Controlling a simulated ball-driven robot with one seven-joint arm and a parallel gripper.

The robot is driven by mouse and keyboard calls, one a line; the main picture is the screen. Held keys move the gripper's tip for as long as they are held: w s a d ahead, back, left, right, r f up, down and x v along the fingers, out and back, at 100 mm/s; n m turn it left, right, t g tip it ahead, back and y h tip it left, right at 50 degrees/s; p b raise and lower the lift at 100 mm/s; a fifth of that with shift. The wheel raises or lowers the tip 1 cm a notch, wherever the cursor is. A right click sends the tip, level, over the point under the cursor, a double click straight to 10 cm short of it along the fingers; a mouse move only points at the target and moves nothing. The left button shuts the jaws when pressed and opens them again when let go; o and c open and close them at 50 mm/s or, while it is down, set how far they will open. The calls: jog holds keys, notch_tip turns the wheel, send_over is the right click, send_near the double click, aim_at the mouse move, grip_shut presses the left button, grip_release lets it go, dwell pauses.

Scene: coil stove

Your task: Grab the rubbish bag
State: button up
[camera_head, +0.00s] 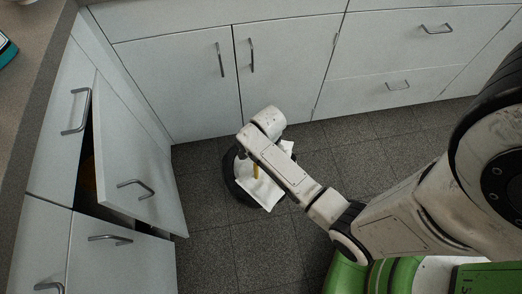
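A round black item (233,184) stands on the floor in front of the far cabinets. White sheet-like material (262,193) with a yellow strip (257,172) shows in or on it. This is likely the rubbish bag, but I cannot tell whether the black part is a bin or the bag itself. My arm reaches in from the right, and its end is right over this item, hiding part of it. The fingers of my gripper are not clearly seen behind the arm, so I cannot tell whether they touch anything.
White cabinets (180,80) with metal handles line the back. On the left, one cabinet front (135,160) stands open, with a dark gap behind it. A grey-brown counter (38,85) runs along the left edge. The dark tiled floor (225,250) is clear around the black item.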

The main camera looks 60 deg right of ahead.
jog(key=shift+f, duration=0.2)
jog(key=shift+c, duration=0.5)
grip_shut()
dwell(0.6)
jog(key=shift+r, duration=0.1)
